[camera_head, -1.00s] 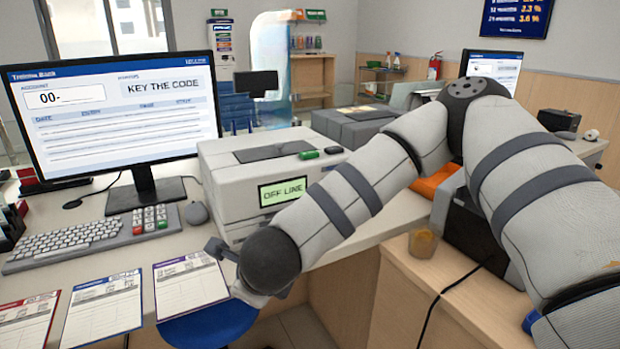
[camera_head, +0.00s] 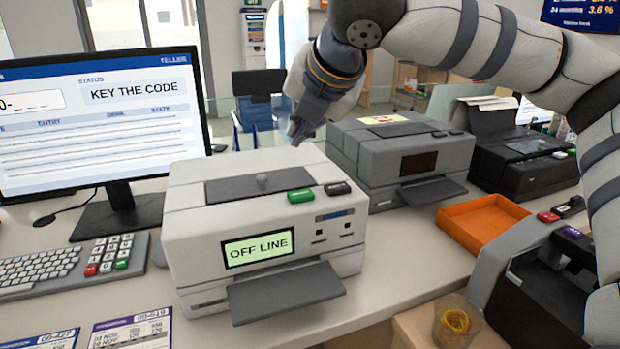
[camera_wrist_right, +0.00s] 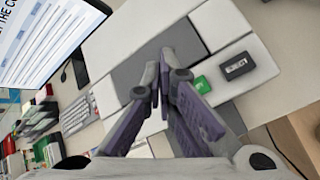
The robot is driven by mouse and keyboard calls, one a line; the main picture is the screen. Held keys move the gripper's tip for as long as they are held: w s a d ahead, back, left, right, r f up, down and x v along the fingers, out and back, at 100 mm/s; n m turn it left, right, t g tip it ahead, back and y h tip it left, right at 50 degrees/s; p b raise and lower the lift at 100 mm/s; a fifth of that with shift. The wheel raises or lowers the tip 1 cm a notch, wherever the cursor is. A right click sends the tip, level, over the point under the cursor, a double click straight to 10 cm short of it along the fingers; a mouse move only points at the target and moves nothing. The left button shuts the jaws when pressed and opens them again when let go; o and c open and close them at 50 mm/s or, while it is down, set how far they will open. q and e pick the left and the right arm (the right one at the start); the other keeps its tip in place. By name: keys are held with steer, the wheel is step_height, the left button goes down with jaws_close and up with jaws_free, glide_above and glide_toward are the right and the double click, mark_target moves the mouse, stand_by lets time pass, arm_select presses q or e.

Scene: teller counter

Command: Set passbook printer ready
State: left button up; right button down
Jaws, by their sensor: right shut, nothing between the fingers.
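The light grey passbook printer (camera_head: 200,257) stands on the counter, its display (camera_head: 258,248) reading OFF LINE. A green button (camera_head: 300,195) and a dark button (camera_head: 337,188) sit on its top; they also show in the right wrist view as green (camera_wrist_right: 202,85) and dark (camera_wrist_right: 237,66). My right gripper (camera_head: 297,132) is shut and empty, pointing down above the printer's back edge, apart from the buttons. In the right wrist view its fingertips (camera_wrist_right: 165,62) lie over the printer's dark top panel. The monitor (camera_head: 100,125) reads KEY THE CODE. My left gripper is not in view.
A keyboard (camera_head: 40,268) with a keypad (camera_head: 108,255) lies left of the printer. A darker grey printer (camera_head: 375,150), a black printer (camera_head: 520,165) and an orange tray (camera_head: 482,222) stand to the right. Passbook sheets (camera_head: 135,330) lie at the front left.

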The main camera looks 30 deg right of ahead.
mark_target(306, 192)
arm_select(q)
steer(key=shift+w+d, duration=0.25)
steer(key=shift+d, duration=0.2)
arm_select(e)
steer(key=shift+d+r+m, duration=0.4)
steer(key=shift+d+r, duration=0.15)
steer(key=shift+r, duration=0.15)
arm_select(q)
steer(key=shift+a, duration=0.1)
arm_select(e)
steer(key=shift+a, duration=0.1)
steer(key=shift+f, duration=4.4)
steer(key=shift+f, duration=0.1)
steer(key=shift+f, duration=0.35)
steer(key=shift+f, duration=0.5)
steer(key=shift+r, duration=0.95)
